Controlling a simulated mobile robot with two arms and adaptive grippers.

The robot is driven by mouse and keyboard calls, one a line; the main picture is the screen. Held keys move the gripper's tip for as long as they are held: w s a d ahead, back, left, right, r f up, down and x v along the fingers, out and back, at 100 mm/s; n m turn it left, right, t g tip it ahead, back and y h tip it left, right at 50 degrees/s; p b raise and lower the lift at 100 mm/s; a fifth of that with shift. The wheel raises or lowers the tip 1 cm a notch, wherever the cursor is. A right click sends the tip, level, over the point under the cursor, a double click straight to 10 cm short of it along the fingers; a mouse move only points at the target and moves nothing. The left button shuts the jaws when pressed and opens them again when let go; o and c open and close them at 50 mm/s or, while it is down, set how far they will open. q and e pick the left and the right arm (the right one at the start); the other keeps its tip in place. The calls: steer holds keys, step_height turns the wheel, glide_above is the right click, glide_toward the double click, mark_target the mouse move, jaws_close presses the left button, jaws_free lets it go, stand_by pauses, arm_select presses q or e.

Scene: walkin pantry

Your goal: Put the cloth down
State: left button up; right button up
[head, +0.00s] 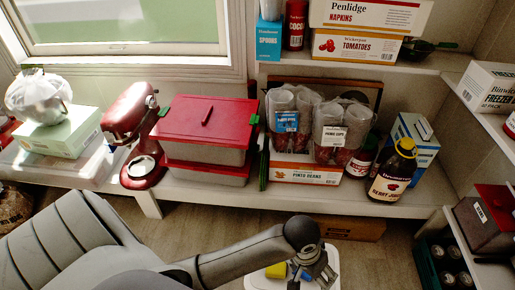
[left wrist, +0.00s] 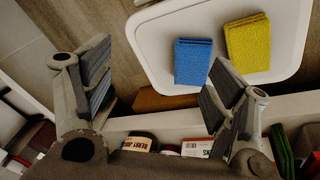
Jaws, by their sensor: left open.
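A folded blue cloth or sponge (left wrist: 194,62) lies flat on a white rounded-corner surface (left wrist: 153,38) in the left wrist view. A yellow one (left wrist: 248,44) lies beside it, a little apart; I cannot tell which is cloth and which is sponge. In the head view, the yellow piece (head: 276,270) shows left of my left gripper (head: 318,272), which partly hides the blue piece. My left gripper (left wrist: 162,75) is open, with nothing between its fingers; the blue piece lies just beyond the fingertips. My right gripper is in neither view.
Behind is a bench shelf (head: 192,195) with a red-lidded box (head: 206,121), a red mixer (head: 131,113), bagged cups (head: 290,118) and a dark bottle (head: 393,172). A crate of jars (head: 447,263) stands low at right. Wooden floor (head: 400,235) is open between.

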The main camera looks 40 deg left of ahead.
arm_select(q)
steer(key=s+a+r+t+y, duration=0.1)
steer(key=s+a+r, duration=0.1)
steer(key=s+a, duration=0.3)
steer(key=s+a+r+m+t, duration=0.1)
steer(key=s+a+r, duration=0.2)
steer(key=s+a, duration=0.2)
steer(key=shift+a+r+t+y, duration=0.25)
steer(key=shift+a+t+y, duration=0.15)
